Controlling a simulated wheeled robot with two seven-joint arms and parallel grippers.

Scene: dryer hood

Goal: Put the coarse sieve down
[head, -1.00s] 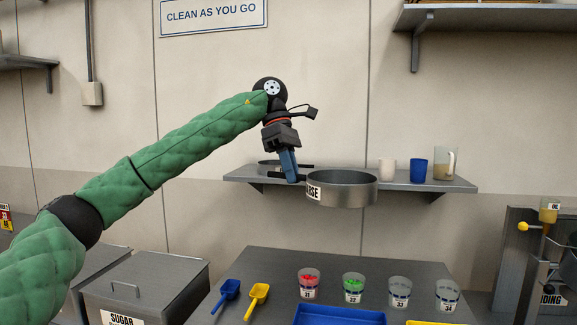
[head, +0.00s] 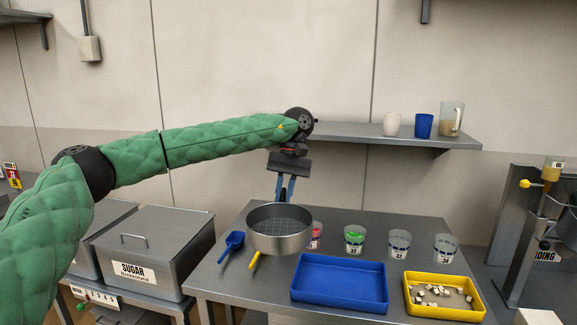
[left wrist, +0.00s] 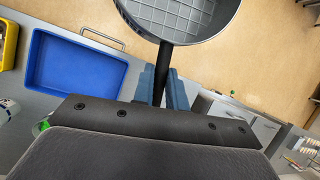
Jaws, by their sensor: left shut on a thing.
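The coarse sieve (head: 279,240) is a round grey metal pan with a mesh bottom and a dark handle. My left gripper (head: 284,192) is shut on its handle and holds it over the left part of the table (head: 246,288). The sieve hides part of the yellow scoop and of the cup with red contents. In the left wrist view the handle (left wrist: 164,70) runs between the blue fingers, with the sieve's mesh (left wrist: 180,14) at the top edge. I cannot tell how high it is above the table. My right gripper is not in view.
A blue tray (head: 340,283) and a yellow tray (head: 445,297) with white cubes lie at the table's front. Cups stand behind them, including one with green contents (head: 355,238). A blue scoop (head: 231,244) lies left. The shelf (head: 370,137) holds two mugs and a jug.

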